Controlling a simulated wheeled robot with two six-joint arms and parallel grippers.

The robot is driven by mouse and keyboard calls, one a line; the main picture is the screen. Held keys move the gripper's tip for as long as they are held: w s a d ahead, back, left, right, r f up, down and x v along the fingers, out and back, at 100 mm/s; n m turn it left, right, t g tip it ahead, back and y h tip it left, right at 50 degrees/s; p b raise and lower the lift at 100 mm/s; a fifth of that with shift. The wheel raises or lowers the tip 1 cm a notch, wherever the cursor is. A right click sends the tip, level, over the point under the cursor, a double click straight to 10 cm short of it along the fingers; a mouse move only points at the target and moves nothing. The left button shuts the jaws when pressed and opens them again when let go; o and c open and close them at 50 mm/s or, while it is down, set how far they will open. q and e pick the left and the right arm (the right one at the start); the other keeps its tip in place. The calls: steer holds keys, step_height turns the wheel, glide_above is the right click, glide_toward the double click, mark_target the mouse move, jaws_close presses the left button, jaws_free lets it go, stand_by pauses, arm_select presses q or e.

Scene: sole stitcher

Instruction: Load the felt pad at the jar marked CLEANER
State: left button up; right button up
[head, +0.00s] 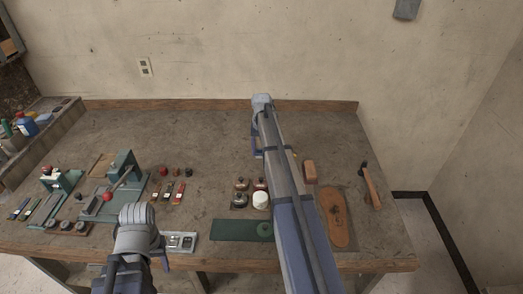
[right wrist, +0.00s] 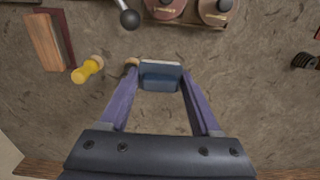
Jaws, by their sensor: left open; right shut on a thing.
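My right gripper (right wrist: 160,80) is shut on a small blue block with a pale upper face, which looks like the felt pad (right wrist: 160,76). It holds the block above the bench; the gap beneath cannot be judged. In the head view my right arm reaches to the back of the bench, its blue finger (head: 257,146) partly showing. Several jars stand together near the bench middle, among them a dark jar (head: 239,200) and a white one (head: 261,200). Two reddish lids (right wrist: 165,8) show in the right wrist view, apart from the pad; their labels are unreadable. My left gripper (head: 165,262) is open at the front left, mostly hidden.
A yellow-handled tool (right wrist: 88,68) and a wooden block (right wrist: 44,42) lie left of the pad in the wrist view, near a black ball knob (right wrist: 129,19). A green mat (head: 232,230) and a sole (head: 338,218) lie at the front. The back of the bench is clear.

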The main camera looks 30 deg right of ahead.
steer(key=c, duration=0.6)
steer(key=s+a+r+p, duration=0.1)
steer(key=s+a, duration=0.3)
steer(key=s, duration=0.3)
steer(key=s+a+p, duration=0.1)
steer(key=s+a, duration=0.4)
steer(key=s, duration=0.2)
steer(key=shift+s+r, duration=0.3)
steer(key=shift+r, duration=0.1)
